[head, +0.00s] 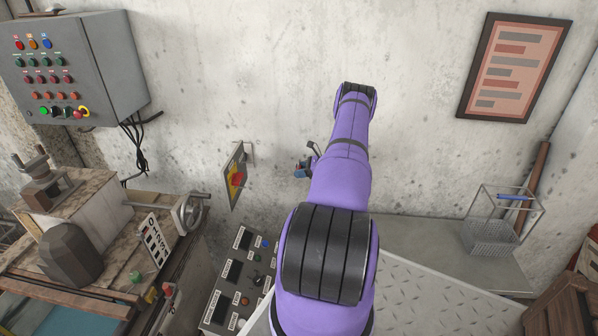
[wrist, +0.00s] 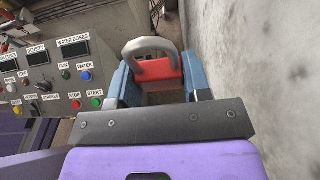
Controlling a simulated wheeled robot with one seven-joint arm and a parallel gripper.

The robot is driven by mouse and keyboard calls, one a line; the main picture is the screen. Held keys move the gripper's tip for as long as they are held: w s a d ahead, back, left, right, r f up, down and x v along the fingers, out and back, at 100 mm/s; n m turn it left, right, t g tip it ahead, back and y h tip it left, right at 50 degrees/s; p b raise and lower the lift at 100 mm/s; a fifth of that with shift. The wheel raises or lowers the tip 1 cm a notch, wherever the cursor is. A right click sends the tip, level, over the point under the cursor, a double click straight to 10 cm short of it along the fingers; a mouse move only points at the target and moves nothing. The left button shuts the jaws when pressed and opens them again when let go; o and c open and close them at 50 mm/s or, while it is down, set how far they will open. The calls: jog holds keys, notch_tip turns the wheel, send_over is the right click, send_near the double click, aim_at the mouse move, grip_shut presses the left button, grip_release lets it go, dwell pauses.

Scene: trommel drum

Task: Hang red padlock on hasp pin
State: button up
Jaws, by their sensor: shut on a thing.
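The red padlock (wrist: 158,75) with its grey shackle (wrist: 150,45) shows in the wrist view. My gripper (wrist: 163,82) is shut on it, with a blue finger on each side of the red body. The shackle points away from the gripper. In the head view my gripper (head: 303,168) shows small beside my purple arm, close to the wall, and the padlock cannot be made out there. A grey plate with a yellow and red rotary switch (head: 237,177) is on the wall to its left. A small bracket (head: 250,152) stands at the plate's upper right; I cannot tell whether it is the hasp pin.
A control panel with buttons and displays (head: 238,272) stands below the switch; it also shows in the wrist view (wrist: 55,75). A grey control box (head: 75,65) hangs at upper left. A wire basket (head: 490,235) sits on a ledge at right. Bare wall lies between switch and gripper.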

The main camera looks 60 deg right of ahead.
jog(key=shift+s+d, duration=0.35)
jog(key=shift+s, duration=0.5)
jog(key=shift+s+d, duration=0.4)
jog(key=shift+s, duration=0.5)
jog(key=shift+s+d, duration=0.35)
jog(key=shift+s, duration=0.5)
send_near(237, 196)
jog(key=shift+a+x, duration=0.2)
jog(key=shift+x, duration=2.3)
jog(key=shift+w+a+f, duration=0.2)
jog(key=shift+w+a, duration=0.1)
jog(key=shift+w, duration=0.3)
